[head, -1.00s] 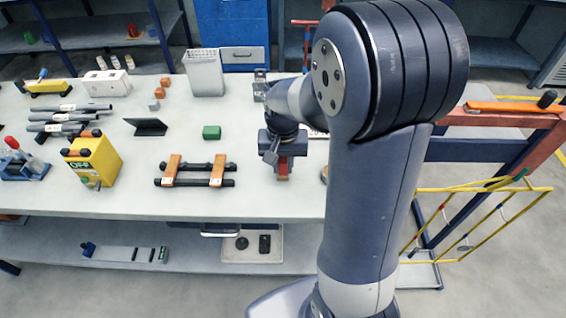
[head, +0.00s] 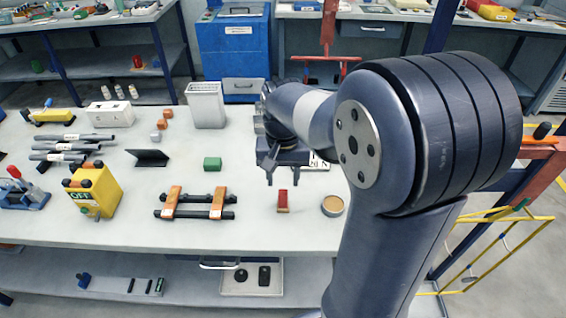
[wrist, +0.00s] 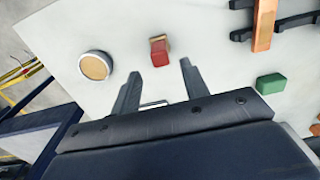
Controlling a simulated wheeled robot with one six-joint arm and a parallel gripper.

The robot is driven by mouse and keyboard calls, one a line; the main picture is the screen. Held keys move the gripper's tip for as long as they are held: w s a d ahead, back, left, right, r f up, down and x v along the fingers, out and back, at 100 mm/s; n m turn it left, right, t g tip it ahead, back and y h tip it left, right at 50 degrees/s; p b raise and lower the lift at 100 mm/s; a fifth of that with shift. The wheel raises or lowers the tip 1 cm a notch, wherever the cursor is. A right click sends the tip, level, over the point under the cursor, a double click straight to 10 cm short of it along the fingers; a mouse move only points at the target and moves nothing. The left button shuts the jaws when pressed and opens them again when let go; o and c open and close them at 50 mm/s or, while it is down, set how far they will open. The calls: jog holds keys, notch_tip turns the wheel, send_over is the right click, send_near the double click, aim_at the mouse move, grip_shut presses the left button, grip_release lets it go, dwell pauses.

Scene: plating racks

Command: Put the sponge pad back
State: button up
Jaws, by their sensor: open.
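No thing in view can be surely told as the sponge pad. A small red block with a tan side (head: 283,201) stands on the table; it also shows in the wrist view (wrist: 159,52). A round dish with a tan, flat inside (head: 333,206) is to its right, and shows at left in the wrist view (wrist: 95,66). A green block (head: 212,163) lies to the left, further back. My gripper (head: 290,181) is open and empty, behind the red block and apart from it. In the wrist view the red block shows just beyond the gap between my fingertips (wrist: 159,69).
Two dark bars with orange cross pieces (head: 196,203) lie left of the red block. The table front (head: 270,236) is clear.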

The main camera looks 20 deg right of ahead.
aim_at(283, 192)
jog(key=shift+r, duration=2.35)
jog(key=shift+f, duration=0.1)
notch_tip(283, 192, down, 12)
jog(key=shift+f, duration=0.1)
jog(key=shift+r, duration=1.75)
